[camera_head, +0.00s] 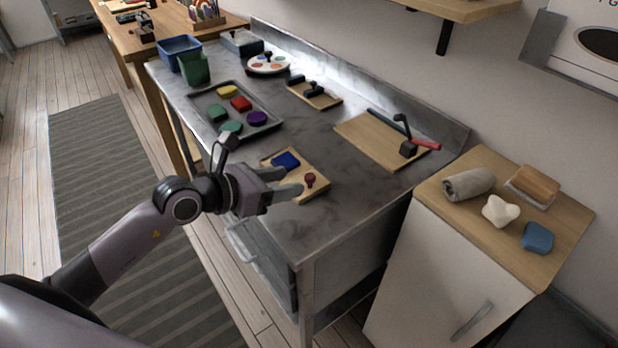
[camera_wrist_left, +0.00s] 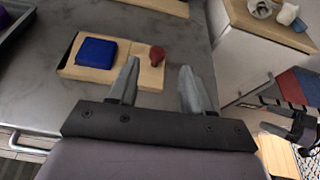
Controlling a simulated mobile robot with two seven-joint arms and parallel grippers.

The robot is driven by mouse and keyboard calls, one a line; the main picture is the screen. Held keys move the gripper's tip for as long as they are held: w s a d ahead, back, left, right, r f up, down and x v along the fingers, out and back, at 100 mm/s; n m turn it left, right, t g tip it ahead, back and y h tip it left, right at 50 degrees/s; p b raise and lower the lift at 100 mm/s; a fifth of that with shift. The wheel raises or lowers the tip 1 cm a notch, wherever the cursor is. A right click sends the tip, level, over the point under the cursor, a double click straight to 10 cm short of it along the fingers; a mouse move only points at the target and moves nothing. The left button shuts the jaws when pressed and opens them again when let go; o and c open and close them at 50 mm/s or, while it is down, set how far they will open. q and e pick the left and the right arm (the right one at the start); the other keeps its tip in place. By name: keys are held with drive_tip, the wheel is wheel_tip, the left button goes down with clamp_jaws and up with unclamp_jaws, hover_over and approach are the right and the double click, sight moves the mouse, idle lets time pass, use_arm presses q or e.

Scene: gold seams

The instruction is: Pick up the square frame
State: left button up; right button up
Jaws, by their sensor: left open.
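In the left wrist view the wooden piece (camera_wrist_left: 149,76), blue block (camera_wrist_left: 96,52) and red knob (camera_wrist_left: 157,54) show again. I cannot tell for sure which part is the square frame. My left gripper (camera_head: 294,181) is open and empty, over the piece's near side. In the wrist view its fingers (camera_wrist_left: 160,68) point toward the knob, which appears just past the gap. My right gripper is out of view.
A dark tray (camera_head: 262,134) with several coloured pieces lies farther left. A white cabinet (camera_head: 440,265) with a rolled cloth (camera_head: 468,184) stands right. The worktop between is clear.

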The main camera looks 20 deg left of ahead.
sight(308, 176)
use_arm(q)
drive_tip(key=shift+w+d+f, duration=0.15)
drive_tip(key=shift+w+d, duration=0.15)
drive_tip(key=shift+w, duration=0.1)
drive_tip(key=shift+x, duration=3.25)
drive_tip(key=shift+a, duration=0.15)
clamp_jaws()
